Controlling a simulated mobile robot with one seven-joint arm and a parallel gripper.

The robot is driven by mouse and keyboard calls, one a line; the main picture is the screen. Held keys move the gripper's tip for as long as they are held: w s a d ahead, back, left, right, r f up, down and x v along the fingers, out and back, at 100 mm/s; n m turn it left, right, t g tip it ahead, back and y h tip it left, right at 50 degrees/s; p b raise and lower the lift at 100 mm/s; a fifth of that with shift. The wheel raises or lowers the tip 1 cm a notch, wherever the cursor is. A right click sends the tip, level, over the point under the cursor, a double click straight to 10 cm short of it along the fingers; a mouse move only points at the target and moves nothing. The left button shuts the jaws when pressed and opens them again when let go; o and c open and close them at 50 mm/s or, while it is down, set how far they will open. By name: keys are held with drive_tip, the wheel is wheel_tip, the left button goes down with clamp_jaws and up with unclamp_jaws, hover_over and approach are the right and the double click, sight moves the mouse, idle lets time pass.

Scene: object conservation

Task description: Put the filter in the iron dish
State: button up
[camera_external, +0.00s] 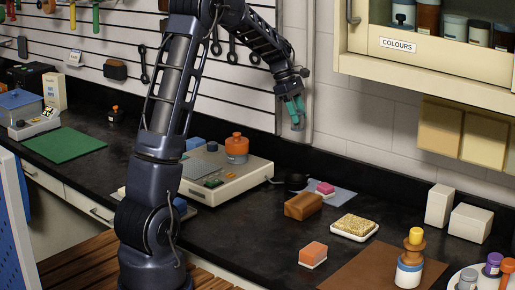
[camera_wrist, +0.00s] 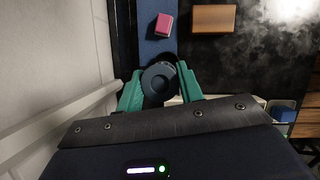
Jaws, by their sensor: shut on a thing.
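My gripper (camera_external: 297,112) is raised high in front of the wall, its green fingers pointing down. A black round thing, likely the iron dish (camera_external: 297,181), sits on the counter below, by the blue-grey mat. In the wrist view a dark rim, likely the dish's, shows behind the disc, mostly hidden by it.
A pink block (camera_external: 325,188) lies on the blue-grey mat (camera_external: 343,197), with a brown block (camera_external: 303,205) in front. A sponge on a white tray (camera_external: 354,236) is to the right. A device with an orange jar (camera_external: 236,148) stands left. The wall cabinet (camera_external: 430,65) hangs right.

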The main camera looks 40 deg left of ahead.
wheel_tip(320, 180, down, 19)
drive_tip(key=shift+f, duration=0.1)
idle(0.5)
drive_tip(key=o, duration=1)
drive_tip(key=shift+f, duration=0.1)
